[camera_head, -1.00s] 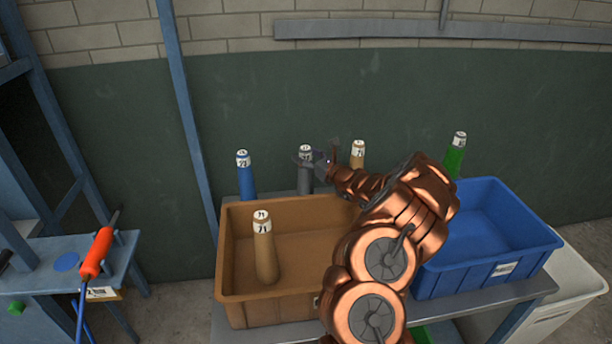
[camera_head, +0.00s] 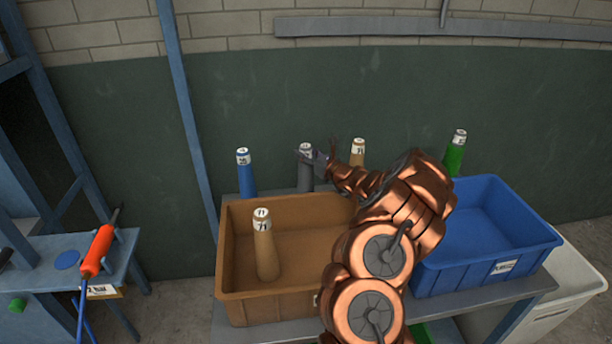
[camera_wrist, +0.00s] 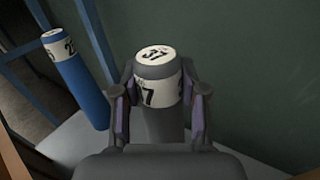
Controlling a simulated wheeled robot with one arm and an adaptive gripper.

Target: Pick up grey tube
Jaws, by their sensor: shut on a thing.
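The grey tube (camera_head: 305,174) stands upright behind the brown bin, between the blue tube and a tan tube. It has a white top and a white label with a dark number. In the wrist view the grey tube (camera_wrist: 157,78) is between the two fingers, just below its top. My gripper (camera_head: 316,158) reaches it from the right in the head view. My gripper (camera_wrist: 158,100) is shut on the tube, one finger on each side. The tube's lower part is hidden by the gripper in the wrist view and by the bin in the head view.
A brown bin (camera_head: 290,205) holds a tan tube (camera_head: 265,250). A blue tube (camera_head: 246,178) stands left of the grey one, another tan tube (camera_head: 357,153) right of it. A blue bin (camera_head: 480,268) and green tube (camera_head: 454,156) are at right. An orange tool (camera_head: 97,252) lies far left.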

